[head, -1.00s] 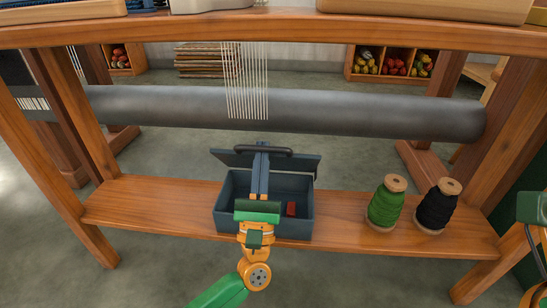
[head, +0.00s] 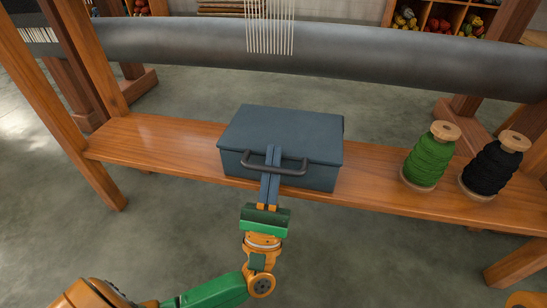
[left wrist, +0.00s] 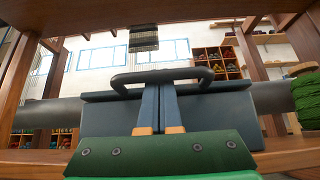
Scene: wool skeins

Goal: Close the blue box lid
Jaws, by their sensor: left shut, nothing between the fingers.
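The blue box (head: 235,163) sits on the wooden shelf of the loom. Its lid (head: 285,132) is down over the box, and the inside is hidden. A dark handle (head: 292,170) stands out at the lid's front edge. My left gripper (head: 272,152) is shut and empty, its fingers at the handle and the front of the lid; I cannot tell whether they touch. In the left wrist view the shut fingers (left wrist: 158,105) point at the handle (left wrist: 165,75), with the blue box (left wrist: 105,118) behind them. My right gripper is not in view.
A green wool spool (head: 428,160) and a black wool spool (head: 494,168) stand on the shelf (head: 150,150) right of the box. A thick grey roller (head: 330,52) crosses behind and above, with white threads (head: 270,28). The shelf left of the box is clear.

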